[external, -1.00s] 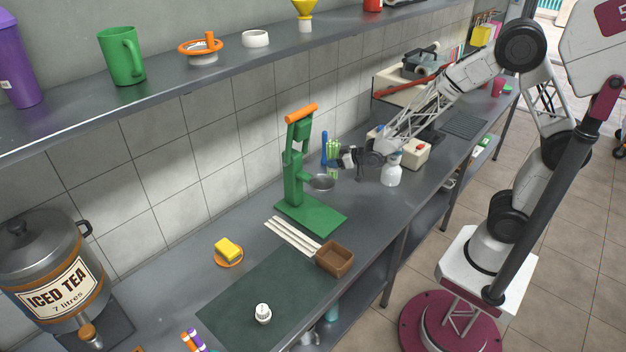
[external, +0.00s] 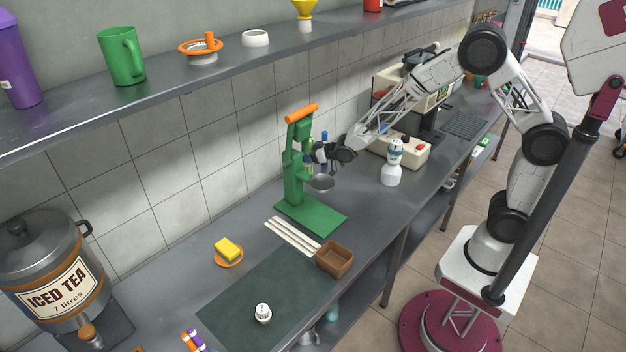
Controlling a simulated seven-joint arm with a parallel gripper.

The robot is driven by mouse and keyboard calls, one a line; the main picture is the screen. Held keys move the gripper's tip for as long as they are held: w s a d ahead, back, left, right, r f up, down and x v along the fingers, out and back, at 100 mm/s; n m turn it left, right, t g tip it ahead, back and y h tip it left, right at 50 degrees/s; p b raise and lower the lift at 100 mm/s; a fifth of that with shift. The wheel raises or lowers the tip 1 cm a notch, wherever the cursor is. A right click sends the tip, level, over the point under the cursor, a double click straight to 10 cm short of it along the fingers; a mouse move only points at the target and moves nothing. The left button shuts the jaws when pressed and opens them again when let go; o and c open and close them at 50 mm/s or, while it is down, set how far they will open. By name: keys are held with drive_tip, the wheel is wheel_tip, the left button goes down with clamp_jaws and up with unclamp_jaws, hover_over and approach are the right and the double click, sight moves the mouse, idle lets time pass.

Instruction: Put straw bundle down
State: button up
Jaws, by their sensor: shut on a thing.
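My gripper (external: 318,155) is beside the upper body of the green press (external: 294,175), on its right and close to it in the picture. Its jaws are small and dark here, and they are shut on the straw bundle. The bundle is mostly hidden behind the press and the gripper, so I cannot make out its tilt or whether it touches the counter (external: 375,215). A blue upright item (external: 324,138) shows just behind the gripper.
A white bottle (external: 391,168) and a cream machine (external: 404,150) stand right of my gripper. White sticks (external: 292,235), a brown box (external: 334,258) and a dark green mat (external: 240,305) lie in front of the press. The counter between box and bottle is clear.

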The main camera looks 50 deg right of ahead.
drive_tip(key=w, duration=0.2)
drive_tip(key=w+a, duration=0.1)
drive_tip(key=w, duration=0.1)
drive_tip(key=shift+f, duration=0.2)
drive_tip(key=shift+f, duration=0.15)
drive_tip(key=shift+f, duration=1.6)
drive_tip(key=shift+f, duration=0.15)
drive_tip(key=o, duration=0.9)
drive_tip(key=shift+o, duration=0.2)
drive_tip(key=shift+r, duration=0.2)
